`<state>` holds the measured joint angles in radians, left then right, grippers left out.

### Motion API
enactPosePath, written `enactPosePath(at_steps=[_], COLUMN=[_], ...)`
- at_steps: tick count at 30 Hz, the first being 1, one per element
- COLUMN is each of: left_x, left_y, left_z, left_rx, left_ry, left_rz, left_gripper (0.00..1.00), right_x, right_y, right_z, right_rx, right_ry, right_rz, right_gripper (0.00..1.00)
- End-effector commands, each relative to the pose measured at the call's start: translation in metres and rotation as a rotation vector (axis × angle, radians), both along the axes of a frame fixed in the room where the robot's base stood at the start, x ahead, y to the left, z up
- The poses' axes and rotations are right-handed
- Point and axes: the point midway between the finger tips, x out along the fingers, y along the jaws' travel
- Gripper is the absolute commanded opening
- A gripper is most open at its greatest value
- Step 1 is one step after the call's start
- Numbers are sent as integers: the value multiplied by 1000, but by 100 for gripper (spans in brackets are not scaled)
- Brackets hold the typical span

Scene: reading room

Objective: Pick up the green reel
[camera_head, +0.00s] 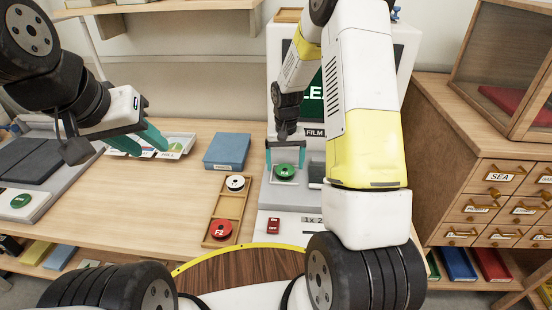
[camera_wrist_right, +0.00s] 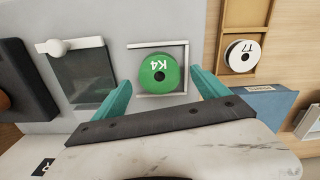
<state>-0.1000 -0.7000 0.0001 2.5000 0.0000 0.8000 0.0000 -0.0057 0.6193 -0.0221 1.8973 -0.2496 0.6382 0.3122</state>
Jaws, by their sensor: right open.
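A green reel marked K4 (camera_wrist_right: 158,74) lies in a shallow square frame on the grey surface of a machine. It also shows in the head view (camera_head: 285,171). My right gripper (camera_head: 285,155) points down over it, open and empty. In the right wrist view the teal fingers (camera_wrist_right: 161,85) stand apart at the reel's near left and right, not closed on it. Another green reel (camera_head: 20,201) lies on a grey device at the far left. My left gripper (camera_head: 146,145) is open above the table, near a white tray (camera_head: 186,136).
A wooden tray (camera_head: 229,209) left of the machine holds a white reel (camera_head: 235,184) and a red reel (camera_head: 221,231). A blue box (camera_head: 227,151) lies behind it. A dark glass plate (camera_wrist_right: 82,74) lies beside the K4 reel. The table's middle is clear.

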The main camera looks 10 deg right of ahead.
Motion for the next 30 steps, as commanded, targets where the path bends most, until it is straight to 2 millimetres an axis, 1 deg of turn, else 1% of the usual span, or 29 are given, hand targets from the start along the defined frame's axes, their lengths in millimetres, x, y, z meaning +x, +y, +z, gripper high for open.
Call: enactPosePath(at_steps=[1, 4, 11, 12, 14, 15, 17, 21, 22, 30], left_x=[0, 0, 0, 0, 0, 0, 0, 0, 0, 0], left_y=[0, 0, 0, 0, 0, 0, 0, 0, 0, 0], left_z=[0, 0, 0, 0, 0, 0, 0, 0, 0, 0], left_rx=[0, 0, 0, 0, 0, 0, 0, 0, 0, 0], left_ry=[0, 0, 0, 0, 0, 0, 0, 0, 0, 0], left_rz=[0, 0, 0, 0, 0, 0, 0, 0, 0, 0], left_gripper=[36, 36, 36, 36, 36, 36, 36, 36, 36, 36], right_x=[-1, -1, 0, 0, 0, 0, 0, 0, 0, 0], right_y=[0, 0, 0, 0, 0, 0, 0, 0, 0, 0], right_z=[-7, -14, -16, -16, -16, -16, -16, -16, -16, -14], right_rx=[0, 0, 0, 0, 0, 0, 0, 0, 0, 0], right_ry=[3, 1, 0, 0, 0, 0, 0, 0, 0, -1], right_rz=[0, 0, 0, 0, 0, 0, 0, 0, 0, 0], right_gripper=[85, 85, 85, 81, 69, 61, 49, 22, 17, 16])
